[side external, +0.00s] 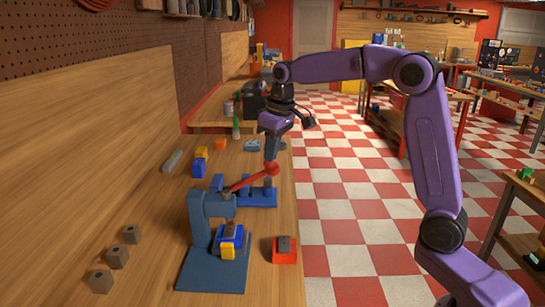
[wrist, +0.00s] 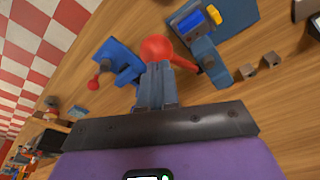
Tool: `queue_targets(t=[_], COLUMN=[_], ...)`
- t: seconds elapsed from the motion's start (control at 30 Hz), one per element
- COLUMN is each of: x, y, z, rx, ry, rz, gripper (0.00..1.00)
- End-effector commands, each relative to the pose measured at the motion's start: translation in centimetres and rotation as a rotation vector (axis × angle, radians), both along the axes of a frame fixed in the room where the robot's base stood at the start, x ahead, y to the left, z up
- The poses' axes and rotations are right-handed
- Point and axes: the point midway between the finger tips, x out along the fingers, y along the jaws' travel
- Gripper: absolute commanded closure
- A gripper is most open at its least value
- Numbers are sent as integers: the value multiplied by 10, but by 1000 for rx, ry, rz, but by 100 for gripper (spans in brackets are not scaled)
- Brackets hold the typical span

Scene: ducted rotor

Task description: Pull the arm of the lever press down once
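The lever press (side external: 199,225) is blue and stands on the bench on a flat base. Its red arm (side external: 247,181) slopes up to the right and ends in a red ball knob (side external: 272,168). In the wrist view the ball (wrist: 157,47) is just beyond my fingertips, with the arm running right to the press (wrist: 206,55). My gripper (side external: 270,157) points down right above the ball, and its fingers (wrist: 157,68) look closed together. The tips seem at or touching the ball; exact contact is hidden. A blue block with a yellow part (side external: 229,240) sits under the press head.
A second blue fixture (side external: 261,195) stands just behind the press; in the wrist view it has a small red knob (wrist: 93,83). A red block with a grey top (side external: 285,249) is right of the press. Several brown blocks (side external: 117,256) lie left, with bare bench between.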

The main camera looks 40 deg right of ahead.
Motion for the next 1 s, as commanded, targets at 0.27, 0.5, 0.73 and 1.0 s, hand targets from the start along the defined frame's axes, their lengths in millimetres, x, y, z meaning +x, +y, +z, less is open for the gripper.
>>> queue_targets(t=[0.27, 0.5, 0.73, 1.0], x=[0, -2, -7, -8], y=[0, -2, -8, -9], z=[-2, -6, -17, -20], rx=[1, 1, 0, 0], ry=[-1, 0, 0, 0], rz=[0, 0, 0, 0], gripper=[100, 100, 100, 100])
